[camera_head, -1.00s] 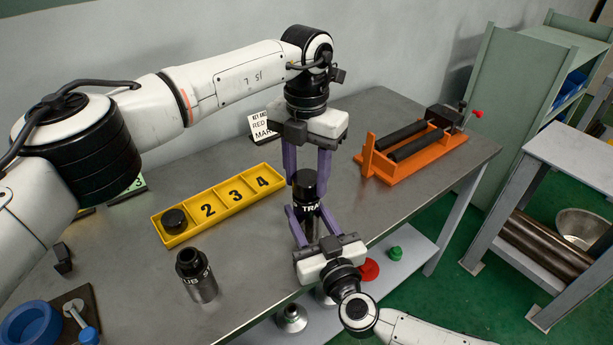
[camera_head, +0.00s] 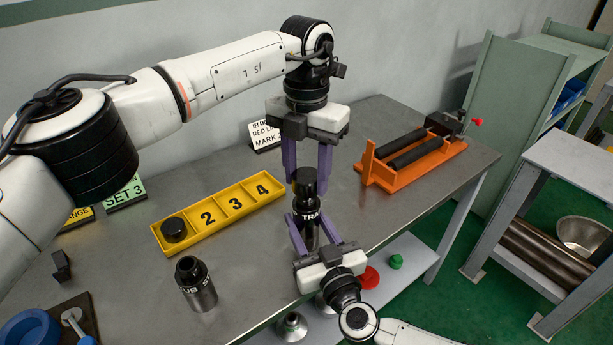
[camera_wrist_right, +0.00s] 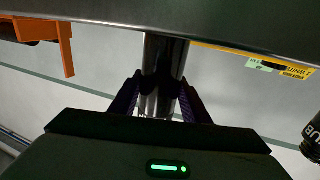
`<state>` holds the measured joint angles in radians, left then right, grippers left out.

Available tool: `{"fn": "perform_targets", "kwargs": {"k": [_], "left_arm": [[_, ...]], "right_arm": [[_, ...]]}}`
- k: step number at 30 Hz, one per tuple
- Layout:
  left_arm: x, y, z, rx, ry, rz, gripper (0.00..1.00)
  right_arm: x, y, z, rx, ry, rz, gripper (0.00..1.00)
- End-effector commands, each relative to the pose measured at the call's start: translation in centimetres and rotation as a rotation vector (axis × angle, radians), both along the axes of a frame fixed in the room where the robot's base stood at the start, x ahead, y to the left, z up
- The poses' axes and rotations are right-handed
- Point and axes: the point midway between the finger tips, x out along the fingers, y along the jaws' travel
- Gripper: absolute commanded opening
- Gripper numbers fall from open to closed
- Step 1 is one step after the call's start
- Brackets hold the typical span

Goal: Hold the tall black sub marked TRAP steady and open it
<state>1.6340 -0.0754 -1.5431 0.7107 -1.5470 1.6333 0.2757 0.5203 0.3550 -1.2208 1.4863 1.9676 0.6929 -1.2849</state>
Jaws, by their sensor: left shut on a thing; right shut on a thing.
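The tall black TRAP sub (camera_head: 309,232) stands upright on the table. My left gripper (camera_head: 307,184) points down from above and is shut on the sub's black top piece (camera_head: 305,178). Below that piece a narrower neck shows above the lettering; I cannot tell whether the two parts still touch. My right gripper (camera_head: 308,216) comes from the front edge and is shut around the body just at the lettering. In the right wrist view the shiny dark body (camera_wrist_right: 163,75) stands between the purple fingers of the right gripper (camera_wrist_right: 160,92).
A yellow tray (camera_head: 218,237) has numbered slots and a round black cap (camera_head: 174,229) at its left end. Another black sub (camera_head: 196,287) stands at front left. An orange roller stand (camera_head: 400,178) is at right. Sign cards (camera_head: 265,135) stand behind. Bare table lies between.

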Motion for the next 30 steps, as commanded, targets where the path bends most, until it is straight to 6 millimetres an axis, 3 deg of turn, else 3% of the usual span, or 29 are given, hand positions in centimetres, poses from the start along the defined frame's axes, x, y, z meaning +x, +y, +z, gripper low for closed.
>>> {"fn": "perform_targets", "kwargs": {"k": [6,14,15,18,30], "left_arm": [[0.0,0.0,2.9,0.0,-0.002,0.001,0.16],[0.0,0.0,3.3,0.0,0.0,0.0,0.16],[0.0,0.0,3.3,0.0,0.0,0.0,0.16],[0.0,0.0,3.3,0.0,0.0,0.0,0.16],[0.0,0.0,3.5,0.0,0.0,0.0,0.16]], "right_arm": [[0.0,0.0,0.0,0.0,-0.001,0.0,0.0],[0.0,0.0,0.0,0.0,-0.001,0.0,0.0],[0.0,0.0,0.0,0.0,-0.001,0.0,0.47],[0.0,0.0,0.0,0.0,-0.001,0.0,0.64],[-0.8,-0.3,0.0,0.0,0.001,0.0,0.64]]}}
